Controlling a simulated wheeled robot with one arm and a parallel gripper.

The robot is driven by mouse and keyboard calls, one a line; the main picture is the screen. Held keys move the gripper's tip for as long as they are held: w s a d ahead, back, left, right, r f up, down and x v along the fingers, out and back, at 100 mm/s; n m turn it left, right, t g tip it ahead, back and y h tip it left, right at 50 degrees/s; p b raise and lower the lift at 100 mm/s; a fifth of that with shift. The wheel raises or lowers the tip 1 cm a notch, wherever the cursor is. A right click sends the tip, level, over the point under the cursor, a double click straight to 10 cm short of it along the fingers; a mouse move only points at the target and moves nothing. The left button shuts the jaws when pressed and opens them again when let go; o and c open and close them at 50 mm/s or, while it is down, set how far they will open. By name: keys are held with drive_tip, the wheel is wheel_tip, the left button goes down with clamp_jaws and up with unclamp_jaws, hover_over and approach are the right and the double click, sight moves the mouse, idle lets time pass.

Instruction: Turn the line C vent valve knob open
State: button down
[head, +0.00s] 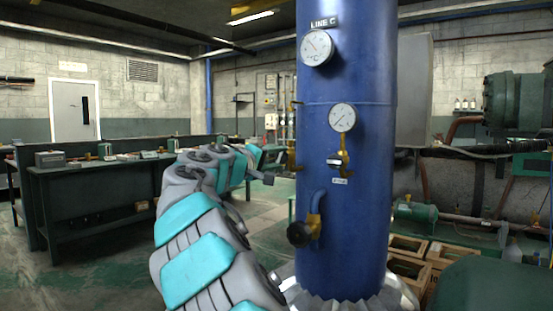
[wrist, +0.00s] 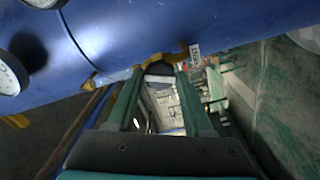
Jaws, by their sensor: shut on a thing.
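The blue column (head: 345,230) carries a "LINE C" plate (head: 324,23) near its top. The knob's turn angle is unclear; in the head view the knob is hidden.
Two round gauges (head: 316,47) (head: 342,117) face forward on the column. Another yellow valve (head: 336,161) sits below the lower gauge, and a black-knobbed valve (head: 299,234) lower down. Wooden crates (head: 408,245) stand right; a workbench (head: 95,190) stands left, with open floor between it and the column.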

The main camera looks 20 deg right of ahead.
idle(0.3)
drive_tip(key=n, duration=0.3)
drive_tip(key=shift+n, duration=0.3)
drive_tip(key=shift+c, duration=2.1)
unclamp_jaws()
drive_tip(key=shift+a, duration=0.15)
drive_tip(key=v, duration=0.6)
drive_tip(key=shift+s+a+b, duration=0.3)
